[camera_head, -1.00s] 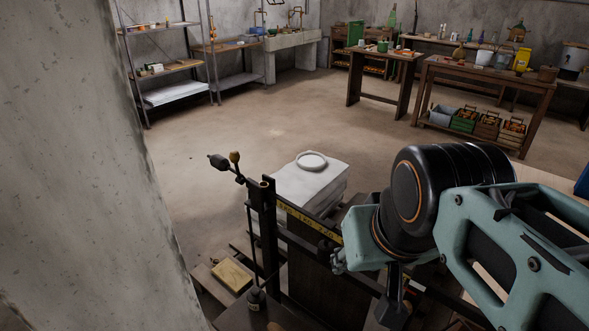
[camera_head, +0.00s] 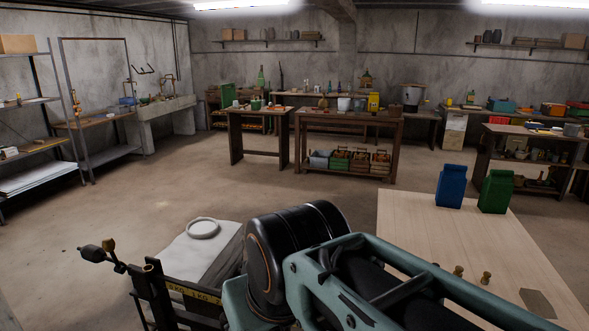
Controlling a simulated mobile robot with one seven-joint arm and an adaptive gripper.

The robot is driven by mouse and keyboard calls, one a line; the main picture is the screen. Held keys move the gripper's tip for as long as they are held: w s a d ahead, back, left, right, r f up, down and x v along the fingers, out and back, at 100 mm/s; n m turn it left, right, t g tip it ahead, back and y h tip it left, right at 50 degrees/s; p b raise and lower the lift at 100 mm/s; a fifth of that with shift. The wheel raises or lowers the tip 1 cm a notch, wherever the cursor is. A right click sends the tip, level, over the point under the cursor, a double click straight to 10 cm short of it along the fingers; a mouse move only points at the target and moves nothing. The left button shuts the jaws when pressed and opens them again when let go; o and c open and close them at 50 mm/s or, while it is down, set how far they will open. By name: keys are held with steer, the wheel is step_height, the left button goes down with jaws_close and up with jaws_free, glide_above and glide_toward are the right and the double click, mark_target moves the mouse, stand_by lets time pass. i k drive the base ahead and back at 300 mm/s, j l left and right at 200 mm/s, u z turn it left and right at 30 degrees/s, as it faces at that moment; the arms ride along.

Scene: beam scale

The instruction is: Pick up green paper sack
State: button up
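The green paper sack (camera_head: 496,191) stands upright near the far edge of the pale wooden table (camera_head: 408,218), at the right of the view. A blue paper sack (camera_head: 451,186) stands upright close to its left. My arm crosses the lower middle of the view, in front of the table. My gripper is not in view, and its fingers cannot be seen. The beam scale (camera_head: 160,292) is at the lower left, with its dark beam, yellow markings and hanging weights. My arm hides part of it.
Small brass weights (camera_head: 459,271) and a flat brown piece (camera_head: 537,303) lie on the pale table. Workbenches (camera_head: 350,122) and metal shelves (camera_head: 70,125) line the back. Open floor lies between.

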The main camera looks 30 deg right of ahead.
mark_target(497, 189)
steer(key=k+l, duration=0.35)
steer(key=k, duration=0.15)
steer(key=k+l, duration=0.45)
steer(key=l, duration=0.15)
steer(key=k+l, duration=0.15)
steer(key=l, duration=0.2)
steer(key=k+l+u, duration=0.1)
steer(key=l, duration=0.3)
steer(key=k+l, duration=0.15)
steer(key=l, duration=0.2)
steer(key=k+l+u, duration=0.1)
steer(key=l, duration=0.25)
steer(key=k+l, duration=0.2)
steer(key=l, duration=0.15)
steer(key=k+l+u, duration=0.1)
steer(key=l, duration=0.3)
steer(key=k+l, duration=0.15)
steer(key=l, duration=0.2)
steer(key=k+l+u, duration=0.1)
steer(key=l, duration=0.25)
steer(key=k+l, duration=0.15)
steer(key=l, duration=0.2)
steer(key=k+l, duration=0.15)
steer(key=l, duration=0.2)
steer(key=l+u, duration=0.05)
